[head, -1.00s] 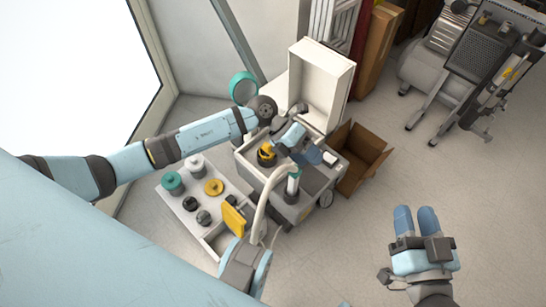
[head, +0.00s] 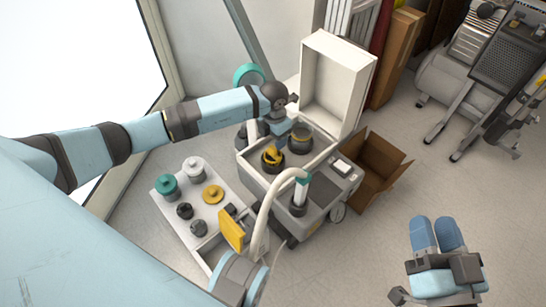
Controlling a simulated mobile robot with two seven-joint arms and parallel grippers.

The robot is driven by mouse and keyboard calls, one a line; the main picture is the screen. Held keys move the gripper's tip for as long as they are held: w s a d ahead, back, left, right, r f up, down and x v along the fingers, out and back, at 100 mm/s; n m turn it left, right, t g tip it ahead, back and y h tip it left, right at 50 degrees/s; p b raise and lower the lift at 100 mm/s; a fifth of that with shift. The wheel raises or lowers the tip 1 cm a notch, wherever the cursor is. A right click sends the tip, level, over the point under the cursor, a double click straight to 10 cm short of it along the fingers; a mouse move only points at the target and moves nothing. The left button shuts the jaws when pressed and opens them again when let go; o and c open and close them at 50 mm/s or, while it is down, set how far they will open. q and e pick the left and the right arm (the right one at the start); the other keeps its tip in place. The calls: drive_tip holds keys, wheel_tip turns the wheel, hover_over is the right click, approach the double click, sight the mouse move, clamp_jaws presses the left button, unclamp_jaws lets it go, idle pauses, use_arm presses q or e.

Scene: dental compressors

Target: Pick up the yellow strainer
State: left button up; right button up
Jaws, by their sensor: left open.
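The yellow strainer (head: 272,157) sits in a round dark opening on top of the grey-and-white compressor unit (head: 318,212), at the middle of the head view. My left gripper (head: 275,136) is just above and behind it, pointing down. It is open, and its fingertips are partly hidden, so I cannot tell whether they touch the strainer. My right gripper (head: 437,235) is at the lower right over the floor, far from the strainer. Its two blue fingers lie side by side, and it looks shut and empty.
A second round opening (head: 300,138) is beside the strainer. The white lid (head: 337,85) stands open behind. A pale hose (head: 264,215) arches in front. A tray (head: 232,187) with jars, a yellow disc (head: 213,194) and a yellow panel (head: 232,230) lies left. A cardboard box (head: 372,170) is right.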

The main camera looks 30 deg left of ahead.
sight(273, 147)
use_arm(q)
drive_tip(key=f+b, duration=0.1)
drive_tip(key=f, duration=0.2)
drive_tip(key=f+b, duration=0.1)
drive_tip(key=f, duration=0.1)
drive_tip(key=shift+s+f+b, duration=0.2)
drive_tip(key=shift+s+b, duration=0.1)
drive_tip(key=shift+s, duration=0.05)
use_arm(e)
drive_tip(key=shift+g, duration=0.8)
wheel_tip(273, 147, down, 4)
drive_tip(key=shift+a, duration=0.15)
use_arm(q)
drive_tip(key=c, duration=1)
drive_tip(key=shift+r, duration=0.15)
